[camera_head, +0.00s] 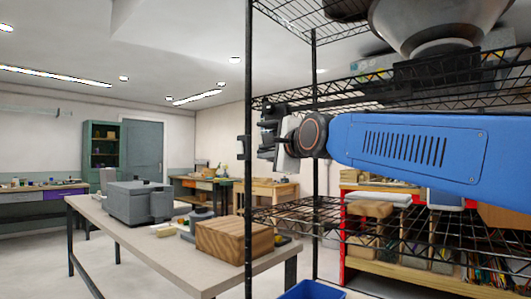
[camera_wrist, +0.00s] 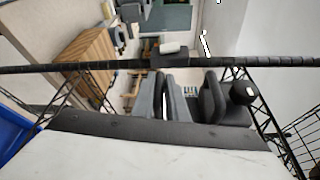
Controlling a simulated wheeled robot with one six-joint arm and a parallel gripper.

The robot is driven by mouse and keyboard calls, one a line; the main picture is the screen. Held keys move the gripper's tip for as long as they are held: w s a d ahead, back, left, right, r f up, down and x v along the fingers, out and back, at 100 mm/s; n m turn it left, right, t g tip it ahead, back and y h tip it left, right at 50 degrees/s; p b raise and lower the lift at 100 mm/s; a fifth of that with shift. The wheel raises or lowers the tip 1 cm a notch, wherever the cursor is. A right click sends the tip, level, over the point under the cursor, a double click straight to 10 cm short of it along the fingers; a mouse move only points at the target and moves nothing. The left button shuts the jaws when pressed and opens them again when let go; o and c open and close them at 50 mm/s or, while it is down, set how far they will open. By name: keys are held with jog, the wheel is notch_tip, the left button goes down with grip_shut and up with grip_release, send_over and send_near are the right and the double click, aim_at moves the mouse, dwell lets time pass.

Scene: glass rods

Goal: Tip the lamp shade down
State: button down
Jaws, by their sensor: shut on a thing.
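My gripper (camera_head: 268,140) is at the end of the blue arm, close to a black upright post (camera_head: 248,190) of the wire rack. In the wrist view, my gripper's dark fingers (camera_wrist: 180,98) are close together around a dark, flat piece, seen edge-on. I cannot tell for certain that this piece is the lamp shade; the fingers hide much of it. A small black block (camera_wrist: 170,55) sits on the post, just beyond the fingers. A black round knob-like part (camera_wrist: 243,92) is right of the fingers. No clear lamp shade outline shows in either view.
Wire shelves (camera_head: 300,215) lie below and above my arm. A large grey metal bowl-like thing (camera_head: 440,25) is above at right. Behind the post, a table (camera_head: 150,235) bears a wooden block (camera_head: 233,240) and a grey machine (camera_head: 138,202). A blue bin (camera_head: 310,290) is low in front.

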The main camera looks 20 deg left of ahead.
jog(key=c, duration=1.8)
grip_release()
jog(key=shift+w+f, duration=0.1)
jog(key=shift+f, duration=0.05)
